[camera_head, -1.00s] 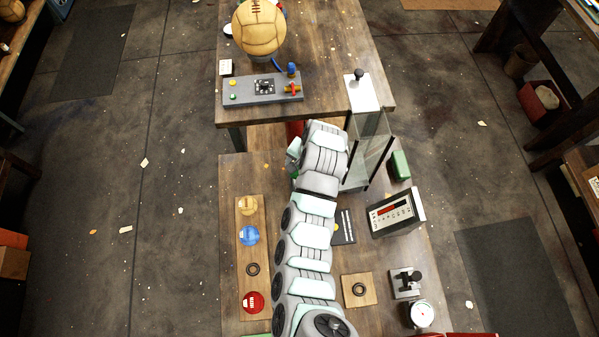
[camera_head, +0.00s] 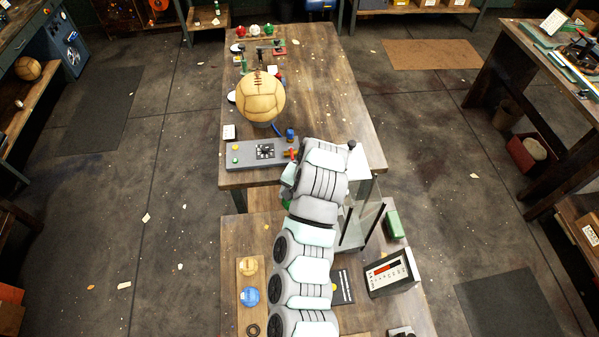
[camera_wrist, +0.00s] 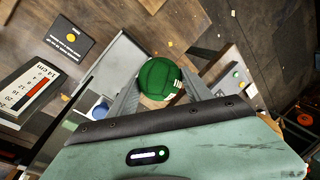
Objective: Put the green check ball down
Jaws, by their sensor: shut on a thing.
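The green check ball (camera_wrist: 160,79) has white marks on its right side and sits between the fingers of my gripper (camera_wrist: 163,84) in the wrist view. The fingers are shut on it. In the head view my arm reaches up the picture to the near edge of the upper table (camera_head: 330,62), and it hides most of the gripper and ball. Only a small green patch shows beside the arm. I cannot tell the ball's exact height.
A grey control box (camera_head: 262,153) and a large tan leather ball (camera_head: 260,98) stand on the upper table. A clear-walled chute (camera_head: 358,228) is right of my arm. On the lower bench are a ball rack (camera_head: 241,281), a display box (camera_head: 391,273) and a green block (camera_head: 392,224).

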